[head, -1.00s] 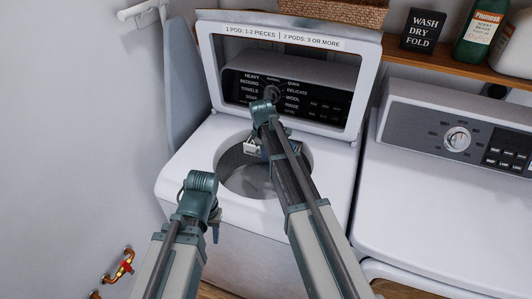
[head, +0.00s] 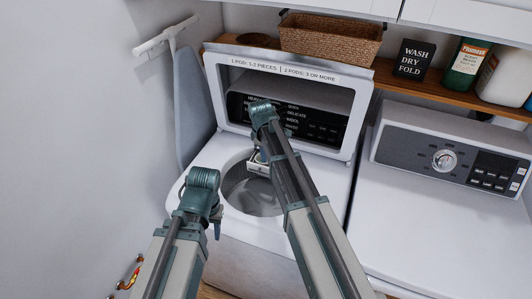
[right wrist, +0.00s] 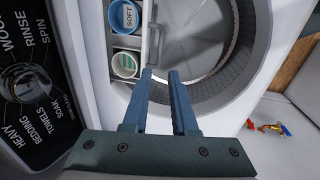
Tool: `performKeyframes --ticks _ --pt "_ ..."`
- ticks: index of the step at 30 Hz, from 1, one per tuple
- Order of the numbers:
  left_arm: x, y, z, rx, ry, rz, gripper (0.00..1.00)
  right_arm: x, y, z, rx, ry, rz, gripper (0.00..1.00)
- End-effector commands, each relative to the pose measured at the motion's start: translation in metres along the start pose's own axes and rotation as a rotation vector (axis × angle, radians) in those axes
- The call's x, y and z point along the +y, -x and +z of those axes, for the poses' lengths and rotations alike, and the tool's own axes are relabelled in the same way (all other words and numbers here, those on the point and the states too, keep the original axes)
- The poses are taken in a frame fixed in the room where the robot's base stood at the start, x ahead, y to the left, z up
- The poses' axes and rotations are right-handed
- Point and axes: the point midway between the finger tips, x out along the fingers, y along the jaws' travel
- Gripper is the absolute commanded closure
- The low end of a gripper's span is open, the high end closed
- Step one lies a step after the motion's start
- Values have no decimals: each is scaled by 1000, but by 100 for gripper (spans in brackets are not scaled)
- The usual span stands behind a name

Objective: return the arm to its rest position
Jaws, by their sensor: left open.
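My left arm's wrist sits at the lower left of the head view, in front of the washer (head: 225,250). Its gripper (head: 217,228) is mostly hidden behind the wrist; only a small blue finger part shows, with nothing seen in it. My right arm reaches over the washer's open tub (head: 245,190). In the right wrist view my right gripper (right wrist: 160,75) has its two blue fingers apart, with nothing between them. They are beside an extended dispenser drawer (right wrist: 143,40), which holds a blue cup marked SOFT (right wrist: 124,16) and a green-rimmed cup (right wrist: 124,64). Contact cannot be told.
The washer's lid (head: 290,70) stands open. A dryer (head: 425,225) stands at right. A shelf (head: 450,95) behind carries a basket (head: 330,38), sign and bottles. An ironing board (head: 192,105) leans at the left wall, and pipe valves (head: 130,278) are low left.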

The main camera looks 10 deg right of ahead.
Motion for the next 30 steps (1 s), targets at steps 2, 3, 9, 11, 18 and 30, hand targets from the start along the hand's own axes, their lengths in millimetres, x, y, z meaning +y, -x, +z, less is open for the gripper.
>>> performKeyframes --ticks 2,3,9,11,18,30 --pt "0 4 0 0 0 0 55 0 4 0 0 0 0 74" --pt "0 3 0 0 0 0 55 0 3 0 0 0 0 74" --pt "0 2 0 0 0 0 55 0 2 0 0 0 0 74" --pt "0 2 0 0 0 0 55 0 2 0 0 0 0 74" --pt "0 -2 0 0 0 0 55 -19 1 1 -2 -25 -7 74" --pt "4 -40 -2 0 0 0 55 -237 0 40 -98 -481 -92 74"
